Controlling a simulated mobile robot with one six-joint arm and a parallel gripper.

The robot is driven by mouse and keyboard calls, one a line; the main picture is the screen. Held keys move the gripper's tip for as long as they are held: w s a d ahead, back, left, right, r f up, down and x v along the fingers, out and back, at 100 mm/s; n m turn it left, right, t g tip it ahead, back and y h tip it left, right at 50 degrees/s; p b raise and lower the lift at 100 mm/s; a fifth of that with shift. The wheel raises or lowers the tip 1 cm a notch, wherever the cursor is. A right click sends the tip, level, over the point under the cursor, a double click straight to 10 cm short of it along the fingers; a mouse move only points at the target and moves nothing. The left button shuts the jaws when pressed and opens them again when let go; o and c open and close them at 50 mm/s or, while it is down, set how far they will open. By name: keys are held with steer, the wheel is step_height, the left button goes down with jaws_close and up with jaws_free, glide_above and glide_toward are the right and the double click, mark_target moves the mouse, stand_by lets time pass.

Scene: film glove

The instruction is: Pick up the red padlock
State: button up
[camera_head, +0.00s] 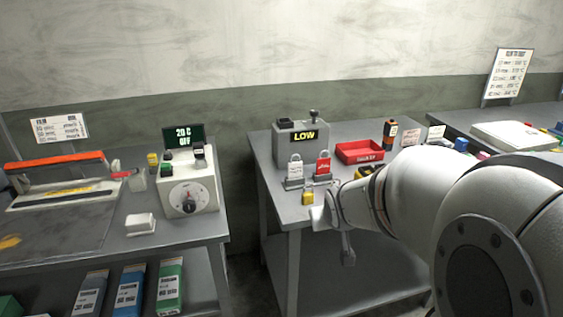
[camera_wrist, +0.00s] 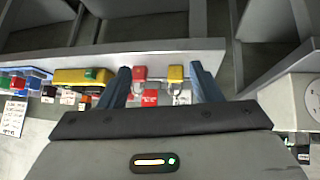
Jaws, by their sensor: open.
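A small red padlock (camera_wrist: 139,74) shows in the wrist view near the front edge of the table. A similar yellow padlock (camera_wrist: 175,74) is beside it and also shows in the head view (camera_head: 308,198). My gripper (camera_wrist: 160,72) is open and empty. Both padlocks appear between its fingers in the wrist view, the red one closer to the left finger. In the head view my gripper (camera_head: 332,218) is at the table's front edge, and the small red padlock appears hidden behind it. A red padlock-shaped tag (camera_head: 323,168) stands farther back.
A grey padlock-shaped tag (camera_head: 294,172) stands left of the red one. Behind them is a grey box (camera_head: 297,142) reading LOW. A red tray (camera_head: 360,151) and an orange-black block (camera_head: 390,132) are to the right. A bench with a dial box (camera_head: 189,190) is at left.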

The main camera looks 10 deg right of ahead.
steer(key=w+d+f+t+y, duration=0.1)
steer(key=w+d+f+t, duration=0.1)
steer(key=w, duration=0.4)
steer(key=w+d+f+n+t+y, duration=0.1)
steer(key=w+d+f+t, duration=0.1)
steer(key=w, duration=0.5)
steer(key=w+d+f+t+y, duration=0.1)
steer(key=w+d+f+t, duration=0.2)
steer(key=w+d+t, duration=0.1)
steer(key=shift+w+d+b, duration=0.2)
steer(key=shift+w+d, duration=0.15)
steer(key=shift+w, duration=0.25)
steer(key=shift+w+d+b, duration=0.15)
steer(key=shift+w+d, duration=0.15)
steer(key=shift+w, duration=0.3)
steer(key=c, duration=1.1)
steer(key=shift+r, duration=0.1)
